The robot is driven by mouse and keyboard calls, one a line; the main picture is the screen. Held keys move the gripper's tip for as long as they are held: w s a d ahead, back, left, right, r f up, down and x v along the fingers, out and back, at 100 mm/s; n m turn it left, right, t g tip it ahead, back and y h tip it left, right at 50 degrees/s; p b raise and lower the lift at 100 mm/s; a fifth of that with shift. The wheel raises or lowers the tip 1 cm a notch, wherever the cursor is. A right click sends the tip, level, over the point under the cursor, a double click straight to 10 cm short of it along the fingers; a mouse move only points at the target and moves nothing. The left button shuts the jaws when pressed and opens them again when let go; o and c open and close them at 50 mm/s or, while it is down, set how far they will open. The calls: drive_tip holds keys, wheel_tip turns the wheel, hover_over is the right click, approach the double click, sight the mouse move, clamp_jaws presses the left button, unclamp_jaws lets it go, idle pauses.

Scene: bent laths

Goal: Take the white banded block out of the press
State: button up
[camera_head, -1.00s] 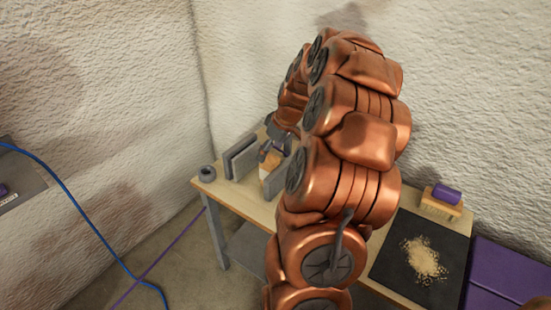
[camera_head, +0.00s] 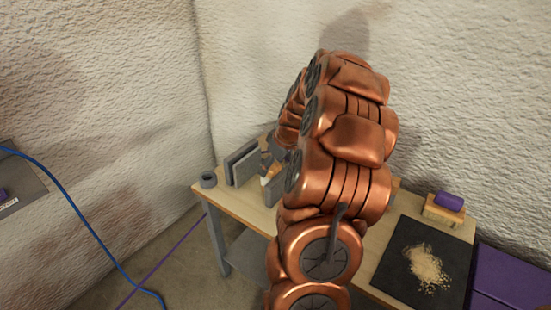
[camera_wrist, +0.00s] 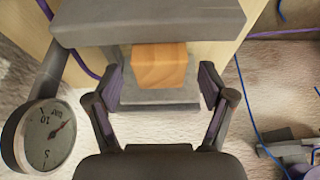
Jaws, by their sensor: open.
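The press shows in the wrist view as two grey plates (camera_wrist: 150,27) with a gap between them. An orange-brown wooden face of a block (camera_wrist: 158,66) shows in that gap; no white band is visible there. In the head view a small block (camera_head: 268,178), pale with orange, stands between the upright grey plates (camera_head: 241,166), partly hidden by my arm. My gripper (camera_wrist: 160,86) is open, with one finger on each side of the block in the wrist picture. I see no contact. In the head view my arm hides most of the gripper.
A round gauge (camera_wrist: 45,134) is at the left in the wrist view. On the bench, a grey ring (camera_head: 208,180) is at the left end. At the right are a dark mat (camera_head: 395,262) with sawdust and a purple-topped wooden block (camera_head: 443,208). A blue cable (camera_head: 95,235) hangs left.

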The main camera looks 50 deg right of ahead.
drive_tip(key=shift+x, duration=1.8)
drive_tip(key=c, duration=1.4)
drive_tip(key=shift+w, duration=0.1)
drive_tip(key=shift+w+b, duration=0.3)
drive_tip(key=shift+w, duration=1.25)
drive_tip(key=shift+a, duration=0.1)
